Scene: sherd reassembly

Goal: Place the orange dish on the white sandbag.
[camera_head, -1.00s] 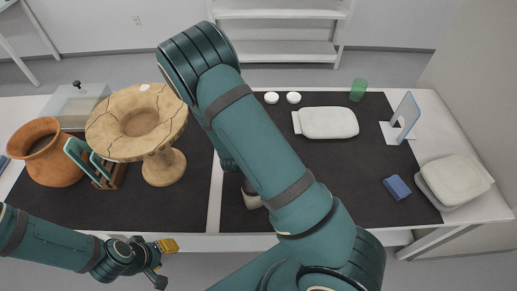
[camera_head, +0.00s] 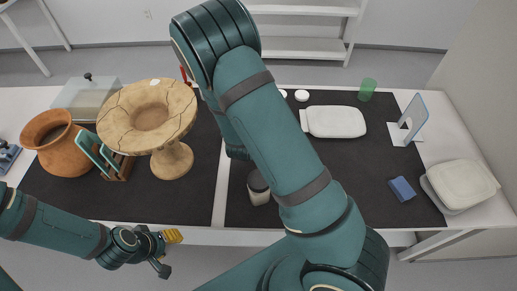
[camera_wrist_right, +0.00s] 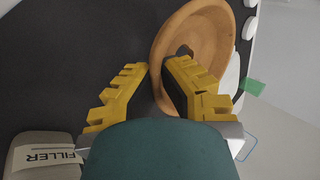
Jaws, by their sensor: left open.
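The orange dish (camera_wrist_right: 212,30) shows in the right wrist view as a shallow round dish, steeply foreshortened, with a dark spot on its inner face. My right gripper (camera_wrist_right: 157,68) has its yellow fingers on either side of the near rim, with little gap, and looks shut on it. My upper arm hides the dish and right gripper in the head view. The white sandbag (camera_head: 336,122) lies flat at the back of the dark mat, with no dish on it. My left gripper (camera_head: 170,252) is open and empty in front of the table edge.
A cracked pedestal bowl (camera_head: 150,118), a terracotta pot (camera_head: 62,147) and a rack (camera_head: 122,168) stand at left. A jar (camera_head: 258,188) is partly behind my arm. A green cup (camera_head: 367,89), a mirror-like stand (camera_head: 414,120), a blue block (camera_head: 402,188) and pale stacked pads (camera_head: 462,182) stand at right.

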